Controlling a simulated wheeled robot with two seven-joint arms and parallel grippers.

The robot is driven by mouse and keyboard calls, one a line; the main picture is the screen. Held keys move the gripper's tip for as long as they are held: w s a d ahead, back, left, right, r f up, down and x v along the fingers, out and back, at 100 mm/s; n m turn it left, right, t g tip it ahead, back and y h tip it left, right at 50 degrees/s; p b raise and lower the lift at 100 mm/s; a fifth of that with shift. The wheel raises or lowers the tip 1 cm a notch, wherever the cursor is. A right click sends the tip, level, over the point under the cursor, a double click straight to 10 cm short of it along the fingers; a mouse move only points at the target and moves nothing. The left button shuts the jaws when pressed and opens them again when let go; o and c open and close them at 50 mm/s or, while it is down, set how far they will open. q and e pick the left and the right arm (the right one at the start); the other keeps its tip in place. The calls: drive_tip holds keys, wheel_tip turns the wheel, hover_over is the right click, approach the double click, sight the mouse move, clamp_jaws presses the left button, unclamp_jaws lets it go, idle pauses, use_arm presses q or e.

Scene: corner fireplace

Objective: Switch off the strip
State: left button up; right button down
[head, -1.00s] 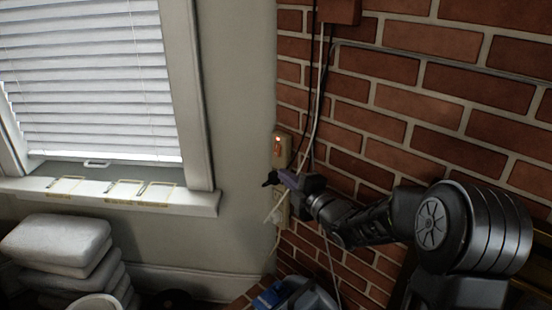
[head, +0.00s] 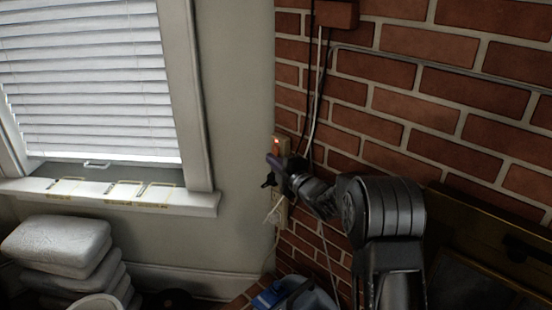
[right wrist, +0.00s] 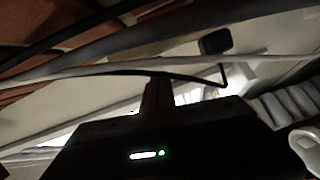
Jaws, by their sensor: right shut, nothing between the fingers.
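The strip (head: 284,143) is a beige power strip fixed upright at the edge of the brick wall. Its switch (head: 276,142) glows orange-red near the top. Plugs and white cables show on its lower part (head: 279,212). My right gripper (head: 269,171) is shut and empty, in front of the strip just below the glowing switch, and hides the strip's middle. I cannot tell whether it touches the strip. In the right wrist view, cables cross the picture and the switch cannot be made out. My left gripper is not in view.
Black and white cables (head: 317,105) hang down the brick wall beside the strip. A window sill (head: 105,195) and stacked pale sacks (head: 58,245) are at left. A blue-grey item (head: 295,294) lies below. Bare plaster wall (head: 238,110) is left of the strip.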

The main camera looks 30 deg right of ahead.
drive_tip(key=shift+w+d+f, duration=0.1)
drive_tip(key=shift+w+d, duration=0.1)
drive_tip(key=shift+d, duration=0.25)
drive_tip(key=shift+d+f+n+b, duration=0.1)
drive_tip(key=shift+d+n+b, duration=0.3)
drive_tip(key=shift+b, duration=0.75)
drive_tip(key=shift+a, duration=0.15)
